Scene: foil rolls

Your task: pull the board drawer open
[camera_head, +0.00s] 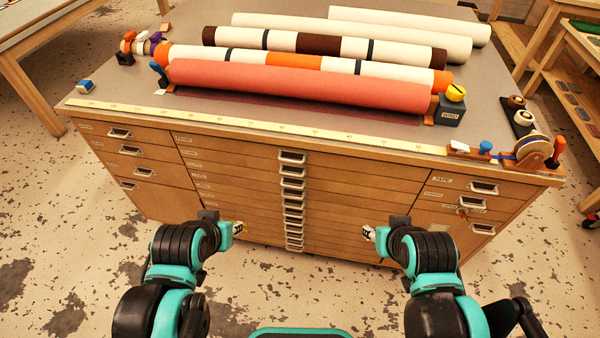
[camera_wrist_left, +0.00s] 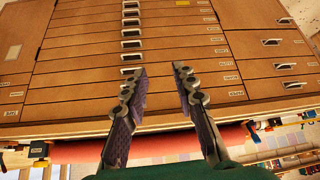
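The wooden cabinet (camera_head: 240,170) has a wide middle stack of shallow drawers, each with a metal handle; the top one (camera_head: 292,157) shows clearly. All drawers look shut. Small labels sit on the fronts, but I cannot read which one says board. My left gripper (camera_head: 238,229) is in front of the cabinet, left of the handle column, and touches nothing visible. In the left wrist view it (camera_wrist_left: 161,72) is open and empty, facing the drawer fronts (camera_wrist_left: 85,67). My right gripper (camera_head: 369,233) is right of the handle column, apart from the fronts; its opening is too small to judge.
Narrower drawers flank the stack at left (camera_head: 119,133) and right (camera_head: 483,187). A red roll (camera_head: 300,86) and several other rolls lie on top, behind a yellow ruler strip (camera_head: 250,123). A tape dispenser (camera_head: 533,150) stands at the right corner. Floor before the cabinet is clear.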

